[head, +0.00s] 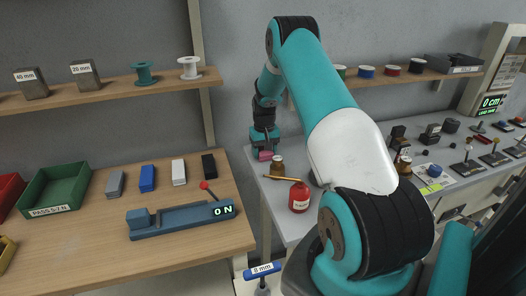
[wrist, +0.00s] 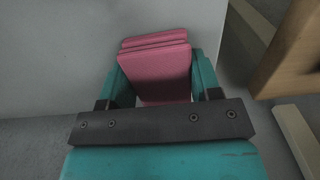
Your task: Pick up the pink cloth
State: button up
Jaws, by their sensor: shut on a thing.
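The pink cloth (wrist: 154,73) shows as a folded stack between the two teal fingers in the wrist view. In the head view the cloth (head: 265,156) is a small pink patch just below my gripper (head: 264,140), at the left end of the grey bench. My gripper is shut on the cloth, which also shows between its fingers (wrist: 160,90) in the wrist view. The fingers partly hide the cloth's sides. I cannot tell whether the cloth touches the bench top.
A wooden table (head: 100,245) with a blue force gauge (head: 180,219) is at left, across a gap. Shelves with spools run above.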

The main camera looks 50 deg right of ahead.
jog(key=shift+r, duration=0.1)
notch_tip(320, 180, up, 20)
jog(key=b, duration=0.3)
